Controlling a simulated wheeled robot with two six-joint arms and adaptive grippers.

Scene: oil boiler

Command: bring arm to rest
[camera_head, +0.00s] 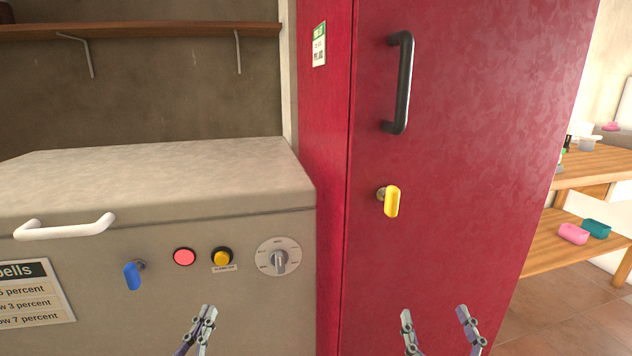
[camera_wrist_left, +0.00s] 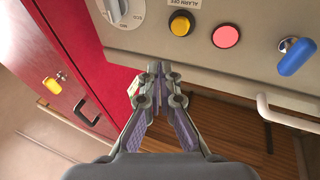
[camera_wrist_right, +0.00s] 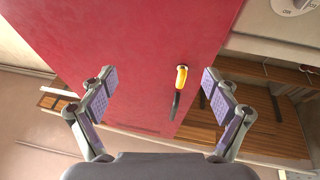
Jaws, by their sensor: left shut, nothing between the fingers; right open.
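My left gripper (camera_head: 207,318) is shut and empty, low in front of the beige boiler (camera_head: 130,290). In the left wrist view its fingertips (camera_wrist_left: 158,72) meet, below the boiler's dial and buttons in the picture. My right gripper (camera_head: 437,318) is open and empty, low in front of the red cabinet (camera_head: 430,260). In the right wrist view its fingers (camera_wrist_right: 156,82) are spread wide, with the cabinet's yellow handle (camera_wrist_right: 181,77) showing beyond, between them. Neither gripper appears to touch anything.
The boiler front carries a blue handle (camera_head: 132,276), red light (camera_head: 184,257), yellow button (camera_head: 222,256), grey dial (camera_head: 279,258) and white lid handle (camera_head: 64,228). The cabinet has a black handle (camera_head: 401,84). A wooden shelf unit (camera_head: 545,246) stands right, with open floor before it.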

